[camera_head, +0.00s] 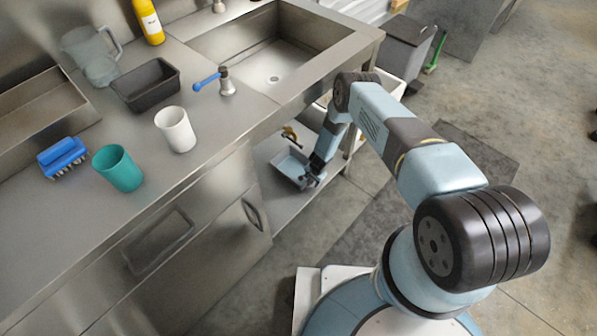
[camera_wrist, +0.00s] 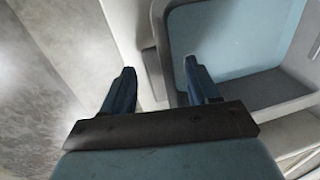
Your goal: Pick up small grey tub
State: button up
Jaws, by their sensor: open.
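A small grey tub (camera_head: 286,166) with a light blue-grey inside sits on the low shelf under the counter in the head view. In the wrist view the tub (camera_wrist: 237,40) fills the upper right. My gripper (camera_head: 314,180) points down at the tub's near right side. In the wrist view my gripper (camera_wrist: 159,68) is open, with its left finger outside the tub's wall and its right finger over the inside. The wall shows between the fingers; I cannot tell whether either touches it.
The shelf (camera_head: 283,206) lies beneath the steel counter, with a yellow-and-black item (camera_head: 291,134) behind the tub. On the counter are a dark grey tub (camera_head: 146,85), a white cup (camera_head: 175,129), a teal cup (camera_head: 118,168) and a blue brush (camera_head: 63,157). A sink (camera_head: 273,78) is at the back.

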grip_shut()
dwell(0.5)
